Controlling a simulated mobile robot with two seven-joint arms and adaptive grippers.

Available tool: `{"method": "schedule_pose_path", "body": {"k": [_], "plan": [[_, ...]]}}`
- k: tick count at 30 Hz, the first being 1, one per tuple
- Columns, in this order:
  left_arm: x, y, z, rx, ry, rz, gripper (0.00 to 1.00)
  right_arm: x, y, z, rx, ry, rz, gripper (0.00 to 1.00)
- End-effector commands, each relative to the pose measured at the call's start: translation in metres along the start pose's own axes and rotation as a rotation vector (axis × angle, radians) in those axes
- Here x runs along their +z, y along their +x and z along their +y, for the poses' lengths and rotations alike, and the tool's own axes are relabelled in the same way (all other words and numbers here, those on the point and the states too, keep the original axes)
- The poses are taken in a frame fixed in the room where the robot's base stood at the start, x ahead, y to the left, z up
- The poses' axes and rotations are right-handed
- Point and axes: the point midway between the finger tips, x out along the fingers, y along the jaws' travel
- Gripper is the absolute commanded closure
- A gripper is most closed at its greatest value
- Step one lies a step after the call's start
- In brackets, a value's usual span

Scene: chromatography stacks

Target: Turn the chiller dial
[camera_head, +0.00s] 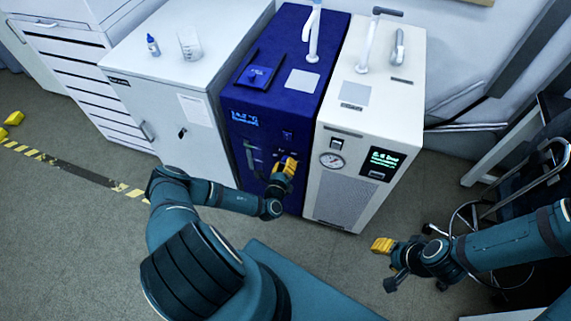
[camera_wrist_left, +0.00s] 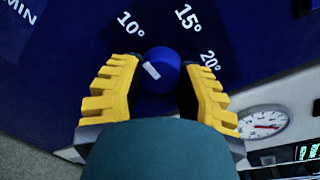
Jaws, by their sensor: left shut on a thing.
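The blue chiller (camera_head: 254,99) stands between two white cabinets, with a lit display on its front. Its round blue dial (camera_wrist_left: 161,77) shows in the left wrist view, with a white mark on its upper left side, roughly toward the 10° label. Labels 10°, 15° and 20° lie around it. My left gripper (camera_head: 285,167) is at the chiller's front, and its yellow fingers (camera_wrist_left: 160,68) are shut on the dial from both sides. In the head view the gripper hides the dial. My right gripper (camera_head: 386,258) hangs away from the chiller at right; its jaws are unclear.
A white unit with a gauge (camera_head: 331,160) and a lit screen (camera_head: 383,161) stands close on the right of the chiller. A white cabinet (camera_head: 165,110) with a bottle (camera_head: 153,47) and beaker (camera_head: 189,44) is on the left. A chair (camera_head: 490,220) is at far right.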

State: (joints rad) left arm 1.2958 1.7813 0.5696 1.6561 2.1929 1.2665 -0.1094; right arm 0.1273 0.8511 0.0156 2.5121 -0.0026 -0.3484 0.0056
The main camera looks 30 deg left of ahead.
Motion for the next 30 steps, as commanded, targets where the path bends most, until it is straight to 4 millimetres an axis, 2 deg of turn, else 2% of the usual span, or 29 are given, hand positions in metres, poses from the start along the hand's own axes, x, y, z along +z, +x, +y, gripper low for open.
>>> {"method": "schedule_pose_path", "body": {"k": [13,14,16,17,26,30], "plan": [[-0.001,0.001,-0.003,-0.005,-0.014,0.002,1.0,0.0,0.0,0.0,0.0,0.0,0.0,0.53],[-0.001,0.001,-0.003,-0.005,-0.014,0.002,0.58,0.0,0.0,0.0,0.0,0.0,0.0,0.53],[-0.001,0.001,-0.002,-0.005,-0.013,0.002,0.33,0.0,0.0,0.0,0.0,0.0,0.0,0.53],[-0.001,0.001,-0.002,-0.004,-0.013,0.002,0.27,0.0,0.0,0.0,0.0,0.0,0.0,0.53],[0.0,0.0,-0.001,-0.002,-0.011,0.001,0.27,0.0,0.0,0.0,0.0,0.0,0.0,0.53],[0.0,-0.01,0.0,-0.002,-0.011,0.002,0.27,0.0,0.0,0.0,0.0,0.0,0.0,0.53]]}}
